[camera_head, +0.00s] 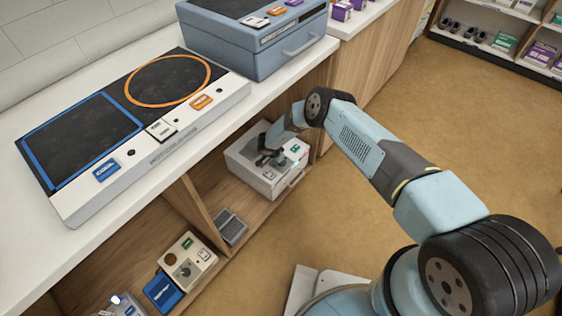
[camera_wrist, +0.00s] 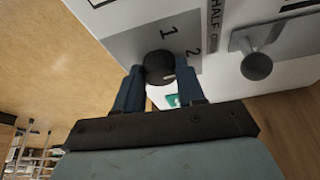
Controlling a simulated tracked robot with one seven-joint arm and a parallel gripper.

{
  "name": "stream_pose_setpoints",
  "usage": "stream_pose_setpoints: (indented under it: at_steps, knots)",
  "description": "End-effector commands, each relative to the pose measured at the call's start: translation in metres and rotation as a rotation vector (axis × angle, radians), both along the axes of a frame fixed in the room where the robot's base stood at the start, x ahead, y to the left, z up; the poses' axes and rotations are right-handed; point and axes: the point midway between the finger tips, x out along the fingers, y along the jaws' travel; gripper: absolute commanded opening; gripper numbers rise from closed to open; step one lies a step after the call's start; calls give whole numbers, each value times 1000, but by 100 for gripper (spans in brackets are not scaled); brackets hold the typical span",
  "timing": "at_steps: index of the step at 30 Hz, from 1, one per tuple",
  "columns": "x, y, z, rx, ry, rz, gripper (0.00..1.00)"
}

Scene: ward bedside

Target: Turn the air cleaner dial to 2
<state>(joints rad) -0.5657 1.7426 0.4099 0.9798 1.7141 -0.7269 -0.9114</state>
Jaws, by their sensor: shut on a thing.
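The air cleaner (camera_head: 246,168) is a white box on the shelf under the counter in the head view. Its round black dial (camera_wrist: 158,66) shows in the wrist view on a grey plate (camera_wrist: 128,44) printed 1 and 2. My gripper (camera_wrist: 160,78) has one finger on each side of the dial and is shut on it. A small light mark shows at the dial's edge; I cannot tell which number it points to. In the head view my gripper (camera_head: 274,158) is at the top of the box, and the arm hides part of it.
A lever with a black ball knob (camera_wrist: 257,66) stands beside the dial plate. Near the box are a wooden divider (camera_head: 197,200), a grey slotted item (camera_head: 230,227) and a small cream device (camera_head: 187,262). The counter (camera_head: 25,165) overhangs the shelf. The brown floor (camera_head: 370,225) in front is open.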

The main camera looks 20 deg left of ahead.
Motion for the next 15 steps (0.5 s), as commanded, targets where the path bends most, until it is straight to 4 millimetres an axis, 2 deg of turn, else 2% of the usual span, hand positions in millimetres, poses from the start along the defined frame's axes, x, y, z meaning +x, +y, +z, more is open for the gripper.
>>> stream_pose_setpoints:
  at_steps: [6,15]
  knots:
    - [4,-2,0,-2,-5,-99,8]
    - [4,-2,1,-3,-5,-148,8]
